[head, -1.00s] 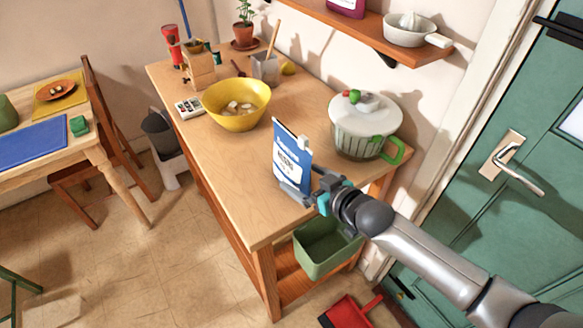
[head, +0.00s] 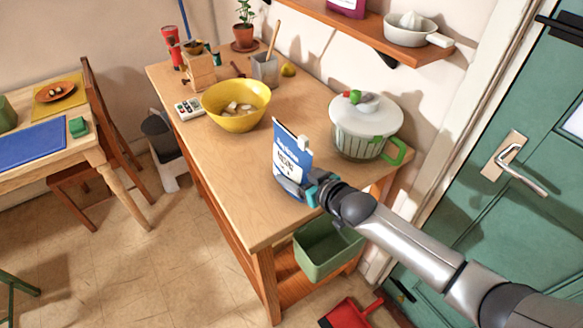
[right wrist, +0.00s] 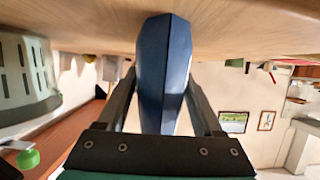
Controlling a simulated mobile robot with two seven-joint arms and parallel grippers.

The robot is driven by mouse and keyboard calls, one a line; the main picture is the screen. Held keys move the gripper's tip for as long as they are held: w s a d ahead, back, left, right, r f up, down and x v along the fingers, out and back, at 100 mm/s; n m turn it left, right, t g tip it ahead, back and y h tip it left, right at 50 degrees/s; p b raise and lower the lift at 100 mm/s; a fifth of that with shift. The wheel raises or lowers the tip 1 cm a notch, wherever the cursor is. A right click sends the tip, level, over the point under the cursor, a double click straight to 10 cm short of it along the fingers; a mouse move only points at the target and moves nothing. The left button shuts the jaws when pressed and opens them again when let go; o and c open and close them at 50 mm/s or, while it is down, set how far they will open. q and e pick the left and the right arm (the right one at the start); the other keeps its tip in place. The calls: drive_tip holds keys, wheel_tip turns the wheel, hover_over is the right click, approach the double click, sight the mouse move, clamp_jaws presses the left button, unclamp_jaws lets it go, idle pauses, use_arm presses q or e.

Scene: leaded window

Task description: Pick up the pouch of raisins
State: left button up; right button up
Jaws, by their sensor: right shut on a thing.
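The pouch of raisins (head: 291,157) is blue and white with printed text and stands upright on the wooden counter near its front right part. My right gripper (head: 308,190) is at the pouch's right side, low down, and is shut on it. In the right wrist view, the blue pouch (right wrist: 163,75) sits edge-on between the two dark fingers, which press on both sides. I cannot tell whether its base has left the counter. My left gripper is not in view.
A yellow bowl (head: 237,113) stands behind the pouch on the counter (head: 235,175). A salad spinner (head: 365,130) with a green handle stands close to its right. A shelf (head: 370,38) hangs above. A green bin (head: 327,250) is below. The counter's left front is clear.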

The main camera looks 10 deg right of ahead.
drive_tip(key=c, duration=0.9)
drive_tip(key=shift+r, duration=0.15)
